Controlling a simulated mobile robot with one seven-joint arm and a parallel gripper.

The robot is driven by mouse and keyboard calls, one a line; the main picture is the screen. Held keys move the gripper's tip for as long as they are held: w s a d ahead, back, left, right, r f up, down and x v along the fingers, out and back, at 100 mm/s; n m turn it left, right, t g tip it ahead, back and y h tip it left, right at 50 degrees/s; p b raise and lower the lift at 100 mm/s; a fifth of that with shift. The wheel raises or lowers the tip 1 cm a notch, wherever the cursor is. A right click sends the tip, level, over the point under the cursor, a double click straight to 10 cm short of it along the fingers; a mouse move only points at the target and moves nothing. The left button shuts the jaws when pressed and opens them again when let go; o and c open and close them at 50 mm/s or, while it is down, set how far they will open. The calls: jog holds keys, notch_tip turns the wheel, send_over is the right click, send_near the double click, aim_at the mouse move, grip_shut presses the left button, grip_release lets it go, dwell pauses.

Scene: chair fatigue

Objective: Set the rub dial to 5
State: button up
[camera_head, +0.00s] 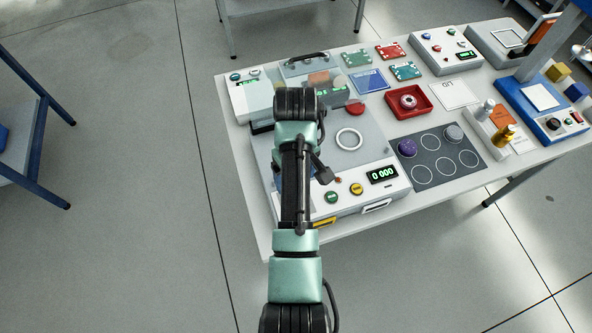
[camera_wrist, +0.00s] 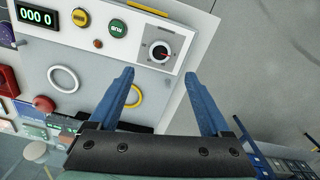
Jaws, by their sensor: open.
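The dial appears between and just beyond the fingertips; I see no contact. In the head view my arm hides the dial and my gripper.
On the same panel are a green button (camera_wrist: 118,27), a yellow button (camera_wrist: 79,17) and a display (camera_wrist: 36,14) reading 0 000. A white ring (camera_head: 349,139) lies on the machine top. A red tray (camera_head: 424,108) and other devices stand right. The floor in front is clear.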

jog(key=shift+r, duration=1.25)
jog(key=w+r+m+t+b, duration=0.1)
jog(key=w+r+t, duration=0.45)
jog(key=r, duration=0.35)
jog(key=w+r+m+t+b, duration=0.1)
jog(key=w+r+t+b, duration=0.1)
jog(key=w+r+t, duration=0.45)
notch_tip(320, 180, up, 15)
jog(key=m+t, duration=0.1)
jog(key=t, duration=0.3)
jog(key=s+r+m+t+b, duration=0.1)
jog(key=s+r+t, duration=0.4)
jog(key=s+r, duration=0.4)
jog(key=s+r+m+t+b, duration=0.1)
jog(key=s+r+m+t, duration=0.1)
jog(key=s+r+t, duration=0.4)
jog(key=s+r, duration=0.4)
jog(key=r, duration=0.6)
jog(key=shift+s+r, duration=0.25)
